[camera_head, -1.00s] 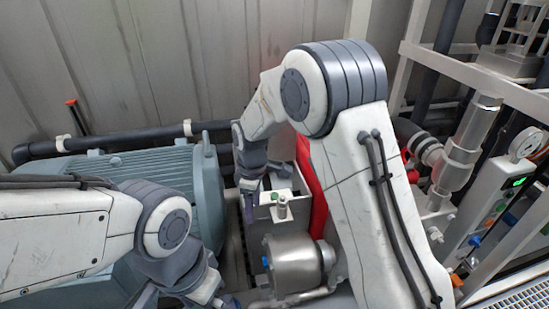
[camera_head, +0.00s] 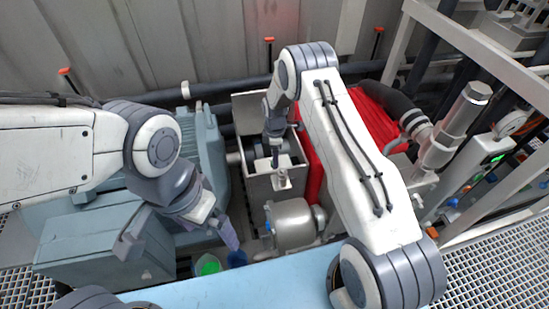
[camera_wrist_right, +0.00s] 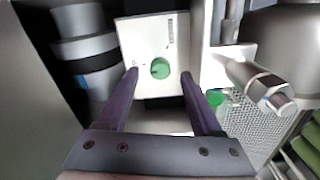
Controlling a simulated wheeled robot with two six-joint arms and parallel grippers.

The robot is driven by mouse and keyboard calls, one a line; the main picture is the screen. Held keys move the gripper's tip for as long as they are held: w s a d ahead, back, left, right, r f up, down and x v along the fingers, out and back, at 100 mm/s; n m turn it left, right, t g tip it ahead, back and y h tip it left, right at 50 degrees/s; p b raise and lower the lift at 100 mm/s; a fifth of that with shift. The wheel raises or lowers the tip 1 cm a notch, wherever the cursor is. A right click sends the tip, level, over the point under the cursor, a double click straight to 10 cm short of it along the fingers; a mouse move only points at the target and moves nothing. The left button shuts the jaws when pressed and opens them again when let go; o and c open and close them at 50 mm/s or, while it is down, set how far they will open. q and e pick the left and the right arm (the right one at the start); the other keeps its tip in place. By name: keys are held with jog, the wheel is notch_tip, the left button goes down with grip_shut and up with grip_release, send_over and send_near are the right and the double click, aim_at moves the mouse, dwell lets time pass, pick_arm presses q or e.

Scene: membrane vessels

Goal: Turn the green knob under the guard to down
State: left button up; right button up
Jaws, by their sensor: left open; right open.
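The green knob (camera_wrist_right: 160,68) sits on a white panel (camera_wrist_right: 145,35) in the right wrist view. A dark mark shows on its face; its exact setting is hard to read. My right gripper (camera_wrist_right: 160,75) is open, with one purple finger on each side of the knob, apparently not touching it. In the head view my right gripper (camera_head: 274,150) reaches down into an open-topped pale box (camera_head: 262,187), and the knob is hidden there. A raised plate (camera_head: 255,107), perhaps the guard, stands behind the box. My left gripper (camera_head: 180,238) is open and empty, beside the grey-blue machine.
A steel cylinder (camera_head: 293,224) stands in front of the box. A red surface (camera_head: 375,112) lies to its right. Pipes and a frame (camera_head: 455,52) fill the right side. A bolted metal fitting (camera_wrist_right: 268,92) is close right of my right gripper.

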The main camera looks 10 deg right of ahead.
jog(key=shift+f, duration=1.45)
grip_shut()
